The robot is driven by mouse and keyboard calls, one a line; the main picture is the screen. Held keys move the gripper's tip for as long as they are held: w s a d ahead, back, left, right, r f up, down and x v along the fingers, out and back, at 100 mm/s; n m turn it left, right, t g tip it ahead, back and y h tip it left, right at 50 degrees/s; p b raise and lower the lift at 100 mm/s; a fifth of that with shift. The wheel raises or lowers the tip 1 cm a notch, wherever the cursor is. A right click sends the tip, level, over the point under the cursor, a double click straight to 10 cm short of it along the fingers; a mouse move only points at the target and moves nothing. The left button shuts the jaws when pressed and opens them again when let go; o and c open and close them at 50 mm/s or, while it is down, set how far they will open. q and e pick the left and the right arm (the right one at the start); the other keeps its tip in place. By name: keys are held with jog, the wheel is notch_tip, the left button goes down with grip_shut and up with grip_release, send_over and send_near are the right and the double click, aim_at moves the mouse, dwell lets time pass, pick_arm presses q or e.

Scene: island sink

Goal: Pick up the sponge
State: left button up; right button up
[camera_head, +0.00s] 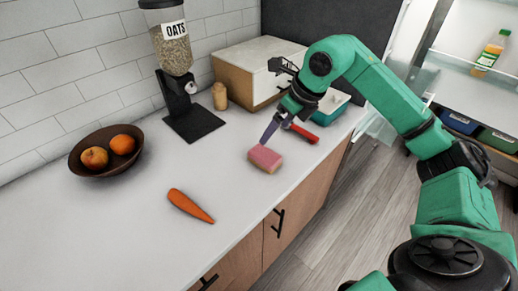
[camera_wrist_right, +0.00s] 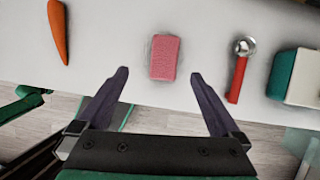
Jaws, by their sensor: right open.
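The sponge (camera_head: 265,158) is a pink block with a paler underside, lying flat on the white counter. In the right wrist view the sponge (camera_wrist_right: 164,57) appears just beyond the fingertips, roughly centred between them. My right gripper (camera_head: 269,134) is over the counter, just behind and above the sponge in the head view. In the wrist view its two dark purple fingers (camera_wrist_right: 158,76) are spread wide with nothing between them. Only one finger shows clearly in the head view. My left gripper is not in view.
A red-handled utensil (camera_head: 303,132) lies right of the sponge, near a teal container (camera_head: 331,107). A carrot (camera_head: 190,206) lies to the left. A fruit bowl (camera_head: 105,165), an oats dispenser (camera_head: 177,75) and a wooden box (camera_head: 258,70) stand farther back. The counter around the sponge's left is clear.

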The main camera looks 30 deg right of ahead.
jog(key=d, duration=0.1)
jog(key=p, duration=0.2)
send_near(265, 154)
jog(key=shift+w+a+f+h, duration=0.15)
jog(key=shift+w+a+f, duration=0.1)
jog(key=shift+f, duration=0.25)
jog(key=shift+w+a+f+h, duration=0.15)
jog(key=shift+a+f, duration=0.1)
jog(key=shift+f, duration=0.25)
jog(key=p+x, duration=0.3)
jog(key=x, duration=0.4)
jog(key=shift+w, duration=0.1)
jog(key=shift+w+f, duration=0.15)
jog(key=shift+f, duration=0.3)
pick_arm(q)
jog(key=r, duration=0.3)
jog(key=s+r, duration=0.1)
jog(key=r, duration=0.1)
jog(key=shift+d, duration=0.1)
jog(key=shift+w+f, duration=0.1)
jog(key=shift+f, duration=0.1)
pick_arm(e)
jog(key=shift+f, duration=0.15)
